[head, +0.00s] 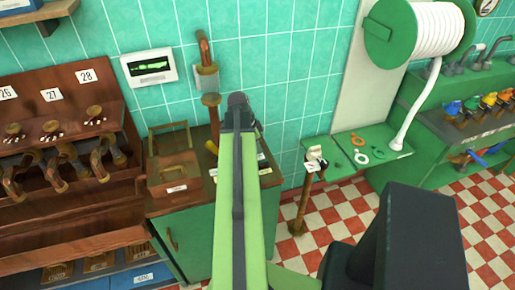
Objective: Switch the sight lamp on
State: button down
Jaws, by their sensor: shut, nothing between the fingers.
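I cannot pick out the sight lamp or its switch for certain. A copper pipe with a grey fitting (207,76) is fixed to the tiled wall, above the green cabinet (188,240). My green arm reaches up the middle of the head view, and my gripper (241,108) is at its dark far end. It appears in front of the wall, right of the pipe. Its fingers are small and hard to make out; it looks shut, with nothing seen in it. My arm hides part of the cabinet top and the wall behind it.
A white panel with a green display (149,67) is on the wall. A wooden rack (65,150) with copper parts stands left, a brown box (174,174) on the cabinet. A green shelf (372,155) and white hose reel (437,35) are right.

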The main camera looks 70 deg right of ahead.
jog(key=s+p+v, duration=0.3)
jog(key=p+v, duration=0.9)
jog(key=v, duration=0.1)
jog(key=shift+w+a+r+p, duration=0.35)
jog(key=shift+w+a+r, duration=0.05)
jog(key=shift+w, duration=0.05)
